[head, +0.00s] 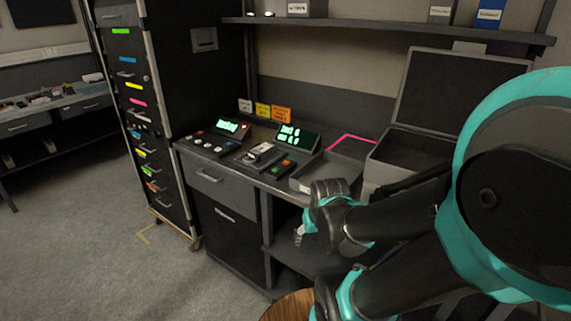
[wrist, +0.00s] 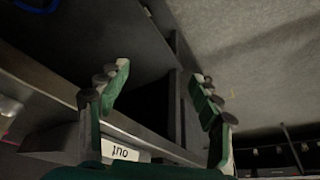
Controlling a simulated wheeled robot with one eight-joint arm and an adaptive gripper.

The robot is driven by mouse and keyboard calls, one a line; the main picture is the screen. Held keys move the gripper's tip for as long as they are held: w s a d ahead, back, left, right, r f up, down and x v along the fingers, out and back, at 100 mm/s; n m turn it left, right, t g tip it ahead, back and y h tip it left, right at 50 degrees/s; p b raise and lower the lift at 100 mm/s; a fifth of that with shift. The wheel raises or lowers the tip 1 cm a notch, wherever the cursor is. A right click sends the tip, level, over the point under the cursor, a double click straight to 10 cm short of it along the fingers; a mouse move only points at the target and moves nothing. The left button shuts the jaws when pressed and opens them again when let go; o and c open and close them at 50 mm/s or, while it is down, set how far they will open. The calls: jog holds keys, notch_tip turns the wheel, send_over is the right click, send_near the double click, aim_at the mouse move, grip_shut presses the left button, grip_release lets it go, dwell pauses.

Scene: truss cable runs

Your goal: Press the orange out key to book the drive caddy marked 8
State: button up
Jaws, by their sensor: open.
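A small dark key box (head: 280,168) with green and orange-red keys sits on the bench near its front edge; the key lettering is too small to read. A grey metallic device (head: 260,155), possibly the drive caddy on a reader, lies just left of it; no 8 is readable. My gripper (head: 300,236) is in front of the bench, below the top's edge, apart from the keys. In the wrist view my gripper (wrist: 160,73) is open with nothing between its fingers. A white label reading OUT (wrist: 125,151), upside down, shows behind the left finger. No orange key shows there.
Two lit green displays (head: 290,135) stand behind the keys, with a button panel (head: 208,144) at left. A grey tray (head: 303,184) and an open-lidded case (head: 410,150) stand to the right. A tall drawer cabinet (head: 160,120) is left; floor ahead is free.

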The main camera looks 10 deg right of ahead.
grip_shut()
dwell(0.5)
dwell(1.2)
